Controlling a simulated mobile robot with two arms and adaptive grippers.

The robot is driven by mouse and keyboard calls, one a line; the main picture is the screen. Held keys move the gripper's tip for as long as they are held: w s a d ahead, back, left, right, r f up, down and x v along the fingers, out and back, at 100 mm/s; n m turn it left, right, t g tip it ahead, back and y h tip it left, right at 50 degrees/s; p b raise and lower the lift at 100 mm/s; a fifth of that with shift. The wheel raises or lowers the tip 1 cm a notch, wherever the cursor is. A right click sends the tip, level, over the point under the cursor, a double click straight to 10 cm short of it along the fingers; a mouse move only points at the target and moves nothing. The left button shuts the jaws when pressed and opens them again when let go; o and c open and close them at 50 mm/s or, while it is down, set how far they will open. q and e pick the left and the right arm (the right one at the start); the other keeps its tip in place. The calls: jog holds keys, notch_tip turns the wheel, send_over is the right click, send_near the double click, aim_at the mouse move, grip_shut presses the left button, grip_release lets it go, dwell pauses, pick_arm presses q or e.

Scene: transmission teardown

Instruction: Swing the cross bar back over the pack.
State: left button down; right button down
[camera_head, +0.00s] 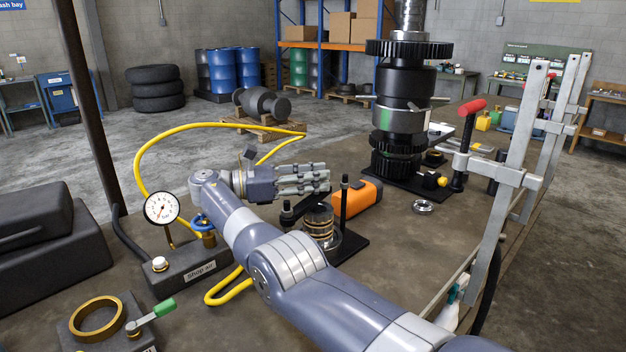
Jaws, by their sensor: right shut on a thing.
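The pack (319,228), a round housing with coppery spring coils, stands on a black base plate (347,250) with an upright black post (344,205). The dark cross bar (309,207) slants from near the post toward the left, just above the pack in the picture. A black knobbed end (287,212) shows at its left. The fingers hide part of the bar, so the exact grip is hidden. My left gripper is out of view.
An orange case (358,200) lies just behind the post. A pressure gauge (161,208) on the shop-air block (185,268) and a yellow hose (140,165) stand left. A tall black gear stack (402,105) and clamps (510,175) stand right.

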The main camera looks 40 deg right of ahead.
jog(key=shift+f, duration=0.2)
jog(key=c, duration=1.3)
grip_release()
jog(key=shift+d, duration=0.15)
jog(key=shift+c, duration=0.2)
jog(key=shift+r, duration=0.1)
notch_tip(320, 180, up, 10)
